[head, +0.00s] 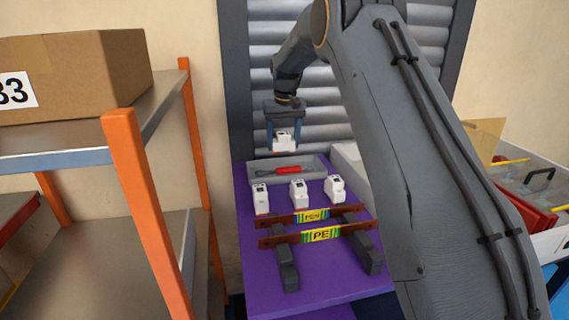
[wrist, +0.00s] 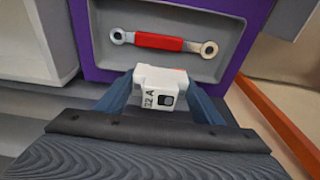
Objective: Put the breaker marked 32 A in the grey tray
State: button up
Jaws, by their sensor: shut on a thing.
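My gripper (head: 283,130) is shut on a white breaker (head: 285,143), held in the air above the back side of the grey tray (head: 313,160). In the wrist view the held breaker (wrist: 160,92) sits between the two blue fingers of my gripper (wrist: 160,80), and its marking looks like 32 A. There the grey tray (wrist: 215,62) lies below and beyond it, with a red-handled wrench (wrist: 160,41) inside. Three other white breakers stand in front of the tray: left (head: 261,198), middle (head: 299,193) and right (head: 335,188); their markings are too small to read.
The purple table (head: 262,285) carries two busbars marked PEN (head: 314,216) and PE (head: 321,235) on dark supports. A white box (head: 350,158) stands right of the tray. An orange-post shelf (head: 148,215) with a cardboard box (head: 85,75) is at left. A bin (head: 530,180) stands at right.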

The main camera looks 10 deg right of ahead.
aim_at(284, 135)
jog(key=shift+f+p, duration=0.4)
jog(key=shift+f, duration=2.7)
jog(key=shift+f, duration=0.15)
jog(key=o, duration=1.2)
jog(key=r, duration=0.4)
jog(key=s+r+b, duration=0.1)
jog(key=r, duration=0.7)
jog(key=shift+s+b, duration=0.35)
jog(key=shift+s, duration=0.05)
